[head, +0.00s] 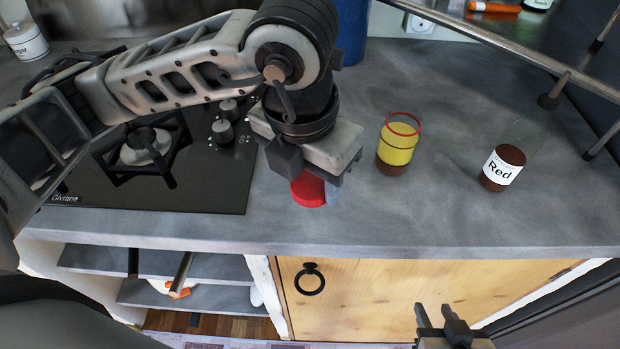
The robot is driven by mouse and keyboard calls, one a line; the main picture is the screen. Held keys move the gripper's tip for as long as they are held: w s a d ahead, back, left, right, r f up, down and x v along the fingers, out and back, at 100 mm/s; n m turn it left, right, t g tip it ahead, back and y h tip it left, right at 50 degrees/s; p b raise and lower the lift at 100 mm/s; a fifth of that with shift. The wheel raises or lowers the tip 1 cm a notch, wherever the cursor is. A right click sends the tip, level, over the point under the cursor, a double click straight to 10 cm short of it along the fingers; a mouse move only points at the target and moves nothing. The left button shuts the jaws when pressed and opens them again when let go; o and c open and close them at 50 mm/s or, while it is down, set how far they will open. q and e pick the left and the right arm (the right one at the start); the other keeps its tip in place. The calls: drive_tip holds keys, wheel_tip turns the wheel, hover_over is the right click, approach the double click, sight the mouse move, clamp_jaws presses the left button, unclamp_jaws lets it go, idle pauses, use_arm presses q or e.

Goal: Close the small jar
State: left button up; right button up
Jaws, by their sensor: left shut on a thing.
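The small jar (396,150) stands upright on the grey counter, right of the middle in the head view. It is clear, with yellow and brown layers inside and a red ring around its top; no lid sits on it. My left gripper (312,178) points down to the left of the jar, apart from it. It is shut on a red lid (308,191), which its fingers partly hide. I cannot tell whether the lid touches the counter. My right gripper (440,316) is low in front of the cabinet door, open and empty.
A bottle labelled "Red" (503,167) stands right of the jar. A black cooktop (215,185) lies to the left, under my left arm. A blue container (352,30) stands behind. A raised shelf (540,45) overhangs the back right. Counter (440,215) in front of the jar is clear.

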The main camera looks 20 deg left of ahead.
use_arm(q)
drive_tip(key=s+d+r, duration=0.3)
drive_tip(key=s+r, duration=0.2)
drive_tip(key=s, duration=0.4)
drive_tip(key=shift+s+d+r+b, duration=0.2)
drive_tip(key=shift+s+r+b, duration=0.05)
drive_tip(key=shift+s+b, duration=0.1)
